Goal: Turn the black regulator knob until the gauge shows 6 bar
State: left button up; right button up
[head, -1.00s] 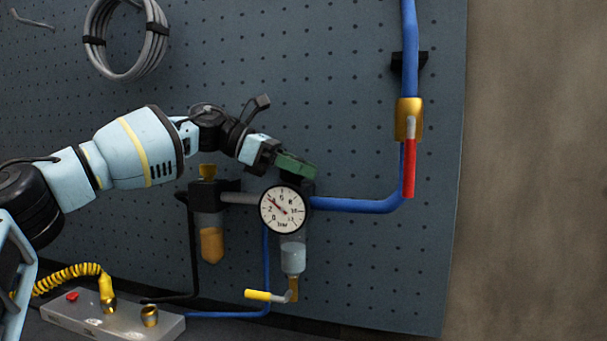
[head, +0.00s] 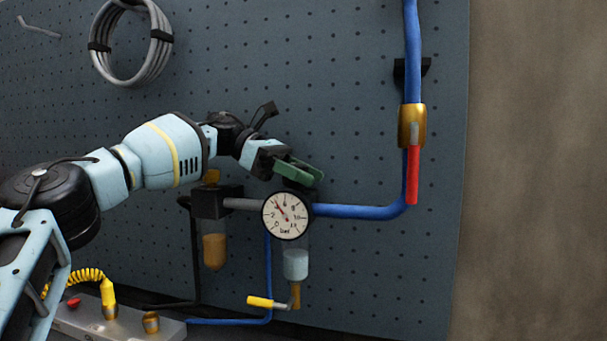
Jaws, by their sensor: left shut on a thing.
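The round white gauge (head: 287,215) faces me on the pipe run. Its needle points to the upper left, at about 4 bar by my reading; the small numbers are blurred. The black regulator knob (head: 296,185) is just above the gauge, mostly hidden behind green fingers. My left gripper (head: 299,173) reaches in from the left, its green fingers shut on the knob from above. My right gripper is not in view.
A filter with an amber bowl (head: 214,251) hangs left of the gauge, and a clear bowl (head: 295,264) below it. A blue pipe (head: 360,211) runs right to a red-handled valve (head: 412,175). A yellow-handled valve (head: 262,302) is lower down.

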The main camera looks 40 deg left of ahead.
pick_arm(q)
jog(key=o, duration=1)
jog(key=shift+c, duration=0.2)
jog(key=shift+v, duration=3.85)
jog(key=shift+r, duration=0.15)
